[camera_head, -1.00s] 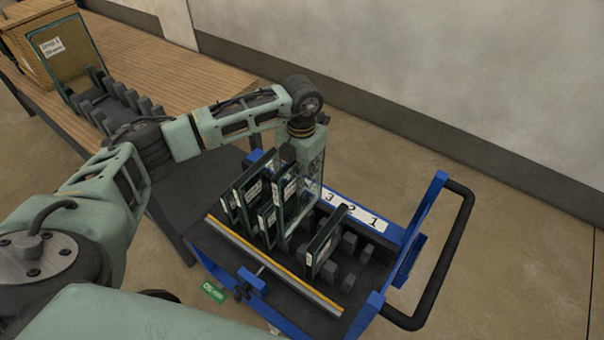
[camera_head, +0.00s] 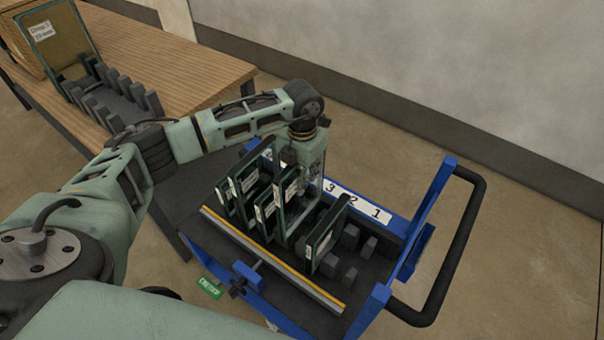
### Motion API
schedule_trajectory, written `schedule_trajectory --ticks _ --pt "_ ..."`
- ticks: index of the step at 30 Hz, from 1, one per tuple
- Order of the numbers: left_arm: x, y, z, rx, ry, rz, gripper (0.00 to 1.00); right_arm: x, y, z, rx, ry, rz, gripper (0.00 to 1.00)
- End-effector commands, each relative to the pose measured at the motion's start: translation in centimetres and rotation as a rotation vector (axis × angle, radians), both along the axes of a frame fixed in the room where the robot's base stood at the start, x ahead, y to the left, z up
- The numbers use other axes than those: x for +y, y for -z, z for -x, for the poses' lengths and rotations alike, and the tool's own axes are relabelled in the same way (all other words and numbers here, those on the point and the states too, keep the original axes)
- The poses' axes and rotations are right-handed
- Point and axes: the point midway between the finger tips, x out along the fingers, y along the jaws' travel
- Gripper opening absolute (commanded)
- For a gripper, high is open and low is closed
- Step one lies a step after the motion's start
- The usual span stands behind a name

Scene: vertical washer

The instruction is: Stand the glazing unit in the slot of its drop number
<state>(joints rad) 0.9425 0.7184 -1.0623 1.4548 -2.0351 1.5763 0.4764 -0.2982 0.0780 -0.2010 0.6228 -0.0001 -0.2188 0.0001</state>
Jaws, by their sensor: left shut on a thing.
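The blue trolley (camera_head: 445,190) has a dark slotted rack and a white number strip (camera_head: 376,213) on which 3, 2 and 1 can be read. Higher numbers are hidden by my left arm. My left gripper (camera_head: 304,158) points down over the middle of the rack, shut on a dark-framed glazing unit (camera_head: 291,207) with a white label. The unit is upright among the rack's posts; whether its lower edge touches the bottom is hidden. The fingertips are partly hidden too. My right gripper is not in view.
Several labelled panes (camera_head: 243,185) stand close to the left of the held unit. Another pane (camera_head: 325,238) stands to its right, with bare posts beyond. A wooden bench (camera_head: 170,62) at upper left carries a rack (camera_head: 115,98) and a large labelled pane (camera_head: 55,32).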

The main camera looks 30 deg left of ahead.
Motion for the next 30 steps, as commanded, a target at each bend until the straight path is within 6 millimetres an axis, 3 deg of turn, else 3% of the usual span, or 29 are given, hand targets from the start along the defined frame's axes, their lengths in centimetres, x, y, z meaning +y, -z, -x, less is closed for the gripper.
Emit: schedule_trajectory --ticks 30 --pt "-0.1 7.6 -0.1 -0.005 0.000 0.002 0.00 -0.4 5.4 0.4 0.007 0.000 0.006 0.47"
